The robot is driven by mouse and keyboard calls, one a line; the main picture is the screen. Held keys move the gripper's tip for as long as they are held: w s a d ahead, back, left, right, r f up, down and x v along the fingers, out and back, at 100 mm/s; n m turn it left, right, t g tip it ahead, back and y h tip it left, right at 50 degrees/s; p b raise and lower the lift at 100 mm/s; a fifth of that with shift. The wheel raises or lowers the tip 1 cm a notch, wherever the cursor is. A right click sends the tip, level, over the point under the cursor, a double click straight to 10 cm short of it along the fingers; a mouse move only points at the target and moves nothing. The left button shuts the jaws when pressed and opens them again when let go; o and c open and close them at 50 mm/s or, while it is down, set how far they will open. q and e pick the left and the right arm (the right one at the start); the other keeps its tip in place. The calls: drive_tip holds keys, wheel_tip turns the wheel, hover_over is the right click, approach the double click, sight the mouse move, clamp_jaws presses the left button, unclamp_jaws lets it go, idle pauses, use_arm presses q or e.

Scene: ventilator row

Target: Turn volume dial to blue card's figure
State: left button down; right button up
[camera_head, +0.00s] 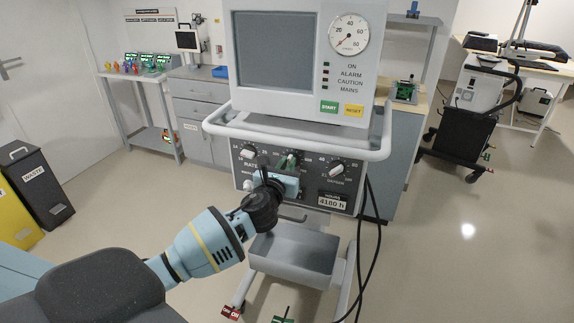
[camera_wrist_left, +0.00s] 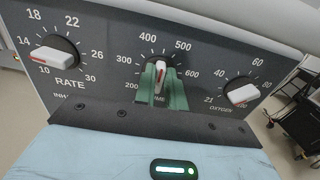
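The volume dial (camera_wrist_left: 161,74) is the middle knob of the ventilator's lower panel, its label partly hidden by my fingers. Its white bar with a red mark stands nearly upright, pointing between 400 and 500 on a scale from 200 to 600. My left gripper (camera_wrist_left: 162,88) has its green fingers on both sides of this bar, close against it. In the head view, my left gripper (camera_head: 291,172) is in front of the panel's middle and hides most of the dial. My right gripper is not in view. I cannot make out a blue card.
The rate knob (camera_wrist_left: 55,57) is left of the volume dial and the oxygen knob (camera_wrist_left: 244,94) is right. A white handle rail (camera_head: 290,138) runs above the panel, and a grey bin (camera_head: 293,256) hangs below. Black cables (camera_head: 369,250) hang at right.

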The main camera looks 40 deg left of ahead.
use_arm(q)
drive_tip(key=shift+a+r+n, duration=0.1)
drive_tip(key=shift+n, duration=0.6)
drive_tip(key=shift+n+p, duration=0.45)
drive_tip(key=shift+n, duration=0.65)
drive_tip(key=shift+a+n, duration=0.1)
drive_tip(key=shift+n, duration=0.6)
drive_tip(key=c, duration=1.6)
unclamp_jaws()
drive_tip(key=shift+c, duration=0.2)
drive_tip(key=shift+o, duration=0.9)
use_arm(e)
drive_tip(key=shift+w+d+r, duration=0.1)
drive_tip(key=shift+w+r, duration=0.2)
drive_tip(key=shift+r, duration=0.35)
